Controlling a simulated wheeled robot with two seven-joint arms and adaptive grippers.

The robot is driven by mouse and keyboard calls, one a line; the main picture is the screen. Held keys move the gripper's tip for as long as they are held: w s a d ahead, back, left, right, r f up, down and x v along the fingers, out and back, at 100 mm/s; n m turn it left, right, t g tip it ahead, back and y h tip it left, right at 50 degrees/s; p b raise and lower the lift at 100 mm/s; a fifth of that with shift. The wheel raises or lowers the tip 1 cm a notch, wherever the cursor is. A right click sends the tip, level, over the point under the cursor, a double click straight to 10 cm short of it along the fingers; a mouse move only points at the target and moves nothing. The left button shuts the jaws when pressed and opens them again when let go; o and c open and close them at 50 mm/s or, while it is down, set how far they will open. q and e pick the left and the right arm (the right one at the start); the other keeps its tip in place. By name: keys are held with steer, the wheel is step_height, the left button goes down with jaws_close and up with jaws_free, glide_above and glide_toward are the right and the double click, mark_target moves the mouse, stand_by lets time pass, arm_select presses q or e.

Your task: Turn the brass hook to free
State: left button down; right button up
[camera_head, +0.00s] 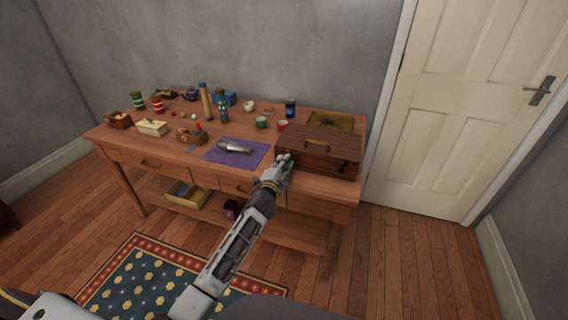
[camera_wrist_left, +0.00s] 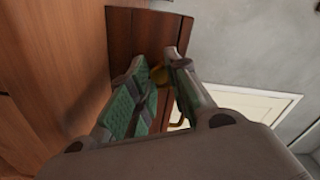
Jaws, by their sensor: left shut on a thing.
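My left gripper (camera_head: 283,160) is at the box's left front side. In the left wrist view, its green-padded fingers (camera_wrist_left: 158,76) are closed around a small brass piece (camera_wrist_left: 157,74) against the dark wood (camera_wrist_left: 132,32). This looks like the brass hook, mostly covered by the fingers. In the head view the gripper hides the hook. The box lid looks closed. My right gripper is in neither view.
The wooden table (camera_head: 128,142) holds a purple cloth (camera_head: 256,160) with a grey metal object (camera_head: 236,147) left of my gripper. A wall and door (camera_head: 450,120) are behind and right.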

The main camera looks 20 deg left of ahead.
arm_select(q)
steer(key=c, duration=1.3)
jaws_free()
steer(key=shift+s+a, duration=0.15)
steer(key=shift+s, duration=5.85)
